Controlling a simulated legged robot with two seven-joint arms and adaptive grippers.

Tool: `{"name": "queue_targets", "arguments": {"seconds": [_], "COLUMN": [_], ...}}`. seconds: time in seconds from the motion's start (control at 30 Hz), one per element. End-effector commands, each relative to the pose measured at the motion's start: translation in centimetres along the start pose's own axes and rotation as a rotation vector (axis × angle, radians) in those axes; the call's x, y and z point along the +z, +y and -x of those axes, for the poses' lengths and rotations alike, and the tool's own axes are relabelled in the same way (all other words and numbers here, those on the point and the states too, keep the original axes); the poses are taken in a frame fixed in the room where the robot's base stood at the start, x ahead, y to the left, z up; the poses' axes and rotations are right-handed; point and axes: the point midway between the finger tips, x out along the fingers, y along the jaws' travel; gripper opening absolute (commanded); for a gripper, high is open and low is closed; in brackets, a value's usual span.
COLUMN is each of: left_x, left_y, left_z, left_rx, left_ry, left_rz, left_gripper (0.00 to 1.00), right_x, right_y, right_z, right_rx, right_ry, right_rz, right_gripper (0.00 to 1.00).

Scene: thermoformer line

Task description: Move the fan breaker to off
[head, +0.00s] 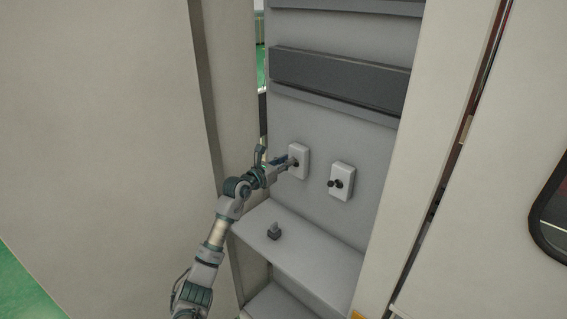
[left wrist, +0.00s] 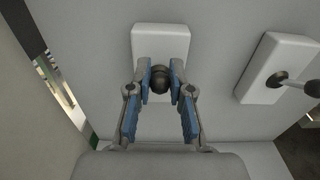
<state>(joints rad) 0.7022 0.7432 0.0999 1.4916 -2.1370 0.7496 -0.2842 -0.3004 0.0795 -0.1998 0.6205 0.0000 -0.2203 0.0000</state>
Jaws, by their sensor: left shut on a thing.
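Two white breaker plates with dark round-knobbed levers are on the grey back panel of a cabinet. No label can be read, so I cannot tell which is the fan breaker. My left gripper (head: 286,164) is at the left breaker (head: 304,153). In the left wrist view its fingers (left wrist: 160,82) are shut on the dark knob (left wrist: 160,76) of that breaker (left wrist: 161,40). The right breaker (head: 342,176) stands free, its lever pointing left in the head view; it also shows in the left wrist view (left wrist: 291,62). My right gripper is not in view.
A grey shelf (head: 315,259) below the breakers carries a small dark-based object (head: 274,231). A dark horizontal bar (head: 340,80) crosses the panel above. Cabinet walls (head: 115,130) stand close on the left and right of the opening.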

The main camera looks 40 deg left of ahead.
Motion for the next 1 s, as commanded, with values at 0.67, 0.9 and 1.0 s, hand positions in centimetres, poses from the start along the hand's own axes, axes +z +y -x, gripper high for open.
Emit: {"name": "queue_targets", "arguments": {"seconds": [0.67,0.9,1.0], "left_x": [-1.2,-2.3,-2.2], "left_y": [0.1,0.1,0.1], "left_z": [0.2,0.6,0.6], "left_rx": [-0.001,-0.001,-0.001], "left_ry": [0.009,0.011,0.010], "left_rz": [0.001,0.003,0.003], "left_gripper": [0.00,0.00,0.00], "right_x": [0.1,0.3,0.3], "right_y": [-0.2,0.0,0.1], "right_z": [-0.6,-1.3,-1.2], "right_rx": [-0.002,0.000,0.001], "right_ry": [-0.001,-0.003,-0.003], "right_rz": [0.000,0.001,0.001], "right_gripper": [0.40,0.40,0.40]}}
